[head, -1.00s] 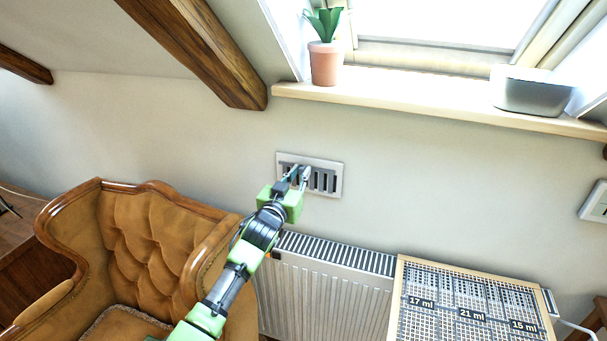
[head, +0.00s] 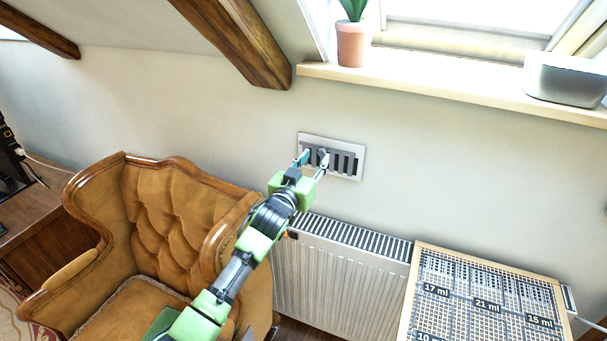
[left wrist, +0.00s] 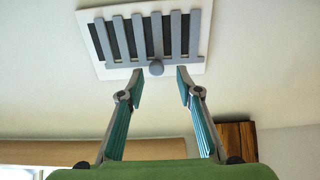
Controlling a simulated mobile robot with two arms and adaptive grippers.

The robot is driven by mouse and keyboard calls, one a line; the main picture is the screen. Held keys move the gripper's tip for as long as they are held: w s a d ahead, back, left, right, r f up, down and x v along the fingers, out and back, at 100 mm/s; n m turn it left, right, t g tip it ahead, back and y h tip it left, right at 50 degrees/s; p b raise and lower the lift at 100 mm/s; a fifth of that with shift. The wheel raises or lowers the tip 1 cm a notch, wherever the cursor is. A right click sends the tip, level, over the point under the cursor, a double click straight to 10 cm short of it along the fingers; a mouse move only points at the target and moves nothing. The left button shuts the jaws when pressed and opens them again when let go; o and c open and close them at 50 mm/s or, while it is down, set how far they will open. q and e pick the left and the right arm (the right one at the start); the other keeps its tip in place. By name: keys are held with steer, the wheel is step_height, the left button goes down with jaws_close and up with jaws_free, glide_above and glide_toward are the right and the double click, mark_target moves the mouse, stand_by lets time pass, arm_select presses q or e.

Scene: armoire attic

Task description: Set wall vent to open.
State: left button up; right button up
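The wall vent (head: 347,163) is a pale rectangular plate with grey vertical slats, set in the wall below the window ledge. In the left wrist view the vent (left wrist: 204,58) shows dark gaps between its grey slats, and a round grey knob (left wrist: 156,68) on its lower bar. My left gripper (head: 313,162) is in front of the vent's left half. Its fingers are spread and empty, and the left wrist view shows the gripper (left wrist: 159,80) with the knob just beyond and between its fingertips. Contact with the knob cannot be seen. My right gripper is not in view.
A tan tufted armchair (head: 165,220) stands at left and a white radiator (head: 335,280) is below the vent. A gridded board (head: 485,300) is right of the radiator. A potted plant (head: 352,42) and a silver box (head: 566,78) stand on the ledge (head: 440,83).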

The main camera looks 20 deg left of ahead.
arm_select(q)
steer(key=s, duration=0.9)
steer(key=shift+a, duration=0.2)
steer(key=shift+f, duration=0.1)
